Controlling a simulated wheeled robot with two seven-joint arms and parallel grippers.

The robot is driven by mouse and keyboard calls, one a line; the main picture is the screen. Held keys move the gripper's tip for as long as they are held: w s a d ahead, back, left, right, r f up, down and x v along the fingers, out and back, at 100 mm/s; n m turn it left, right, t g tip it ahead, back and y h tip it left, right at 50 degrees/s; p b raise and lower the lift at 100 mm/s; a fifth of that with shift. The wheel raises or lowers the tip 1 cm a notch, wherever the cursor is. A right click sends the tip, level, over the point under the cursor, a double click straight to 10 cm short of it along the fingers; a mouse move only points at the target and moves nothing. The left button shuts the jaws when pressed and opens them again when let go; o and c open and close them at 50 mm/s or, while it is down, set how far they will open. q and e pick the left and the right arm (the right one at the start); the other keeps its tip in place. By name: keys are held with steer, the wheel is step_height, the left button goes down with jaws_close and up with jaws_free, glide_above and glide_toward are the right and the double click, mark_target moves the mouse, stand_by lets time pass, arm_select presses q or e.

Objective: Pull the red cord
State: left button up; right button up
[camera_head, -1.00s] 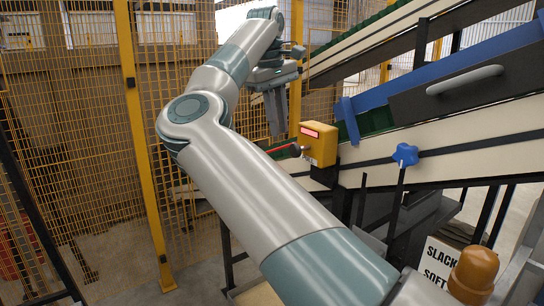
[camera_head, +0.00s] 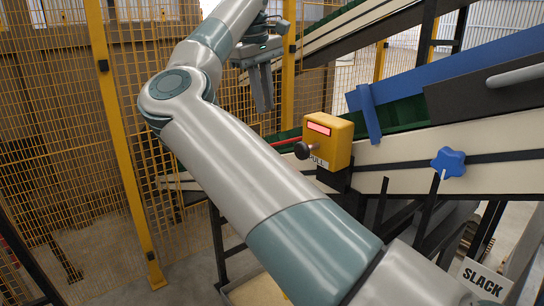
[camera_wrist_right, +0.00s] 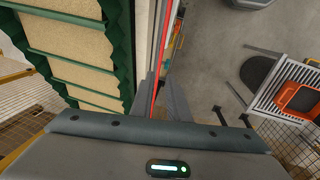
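The red cord (camera_head: 286,141) runs left from a yellow switch box (camera_head: 340,143) marked PULL, along the conveyor side, and is then hidden behind my right arm. In the right wrist view the red cord (camera_wrist_right: 161,52) runs down the picture and passes in line with the gap between the fingers. My right gripper (camera_head: 263,108) points down, open and empty, its fingertips above and apart from the cord in the head view. The fingers also show in the wrist view (camera_wrist_right: 160,82). My left gripper is not in view.
Yellow mesh fencing (camera_head: 60,150) stands to the left and behind. A blue star knob (camera_head: 448,162) and a SLACK sign (camera_head: 483,279) are right of the box. In the wrist view, a conveyor belt with green cleats (camera_wrist_right: 116,40) lies left of the cord.

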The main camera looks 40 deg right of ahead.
steer(key=shift+f, duration=0.15)
